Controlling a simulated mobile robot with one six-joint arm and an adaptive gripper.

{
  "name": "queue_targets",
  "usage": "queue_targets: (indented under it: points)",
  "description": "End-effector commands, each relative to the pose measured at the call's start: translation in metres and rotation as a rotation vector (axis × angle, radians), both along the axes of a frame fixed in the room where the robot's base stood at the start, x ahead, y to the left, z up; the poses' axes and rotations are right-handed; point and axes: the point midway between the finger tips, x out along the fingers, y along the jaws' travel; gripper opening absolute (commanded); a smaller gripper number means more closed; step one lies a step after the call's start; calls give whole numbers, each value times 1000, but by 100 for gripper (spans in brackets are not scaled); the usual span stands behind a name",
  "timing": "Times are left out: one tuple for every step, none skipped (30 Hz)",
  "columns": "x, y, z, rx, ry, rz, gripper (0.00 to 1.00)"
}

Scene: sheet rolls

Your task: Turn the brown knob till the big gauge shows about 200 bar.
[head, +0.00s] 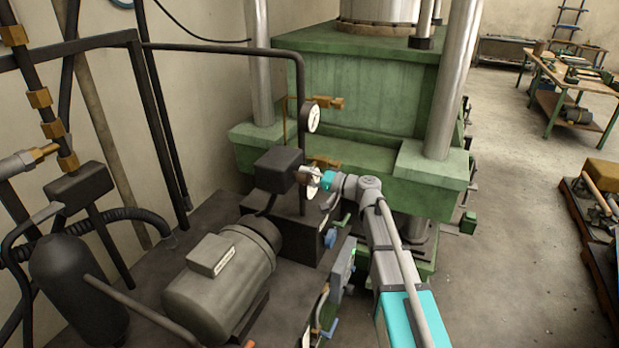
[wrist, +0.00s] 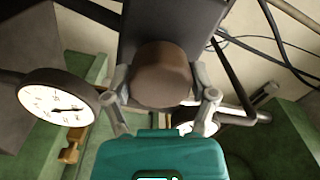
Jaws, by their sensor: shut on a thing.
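The brown knob (wrist: 160,78) fills the middle of the wrist view and sits on the face of a dark box (head: 279,168). My gripper (wrist: 162,98) has a finger on each side of the knob and is shut on it. In the head view my gripper (head: 318,181) reaches the right side of that box, and the knob is hardly visible there. A big white gauge (head: 313,118) stands on a pipe above the box. It also shows at the left in the wrist view (wrist: 58,97), with a dark needle, but its numbers are too small to read.
A grey motor (head: 222,272) stands in front of the box. The green press (head: 350,90) rises behind my gripper. A second white dial (wrist: 190,127) is partly hidden behind my gripper. The floor (head: 510,200) at the right is mostly clear, with a workbench (head: 575,85) farther back.

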Motion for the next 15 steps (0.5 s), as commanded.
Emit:
queue_targets:
  points:
    - [-2,3,0,17,41,7,26]
    - [-2,3,0,25,67,7,26]
    - [-2,2,1,38,103,7,26]
    - [-2,2,1,48,130,7,26]
    - [-1,2,1,58,157,7,26]
    - [-2,2,1,71,192,7,26]
    - [-2,2,1,80,219,7,26]
    - [-2,2,1,90,246,7,26]
    - [-2,2,1,102,281,7,26]
    - [-2,2,1,111,308,8,26]
    - [-2,2,1,121,336,8,26]
    - [-2,2,1,134,370,8,26]
    - [-2,2,1,144,398,8,26]
    - [-2,2,1,154,425,8,26]
    - [-2,2,1,166,460,8,26]
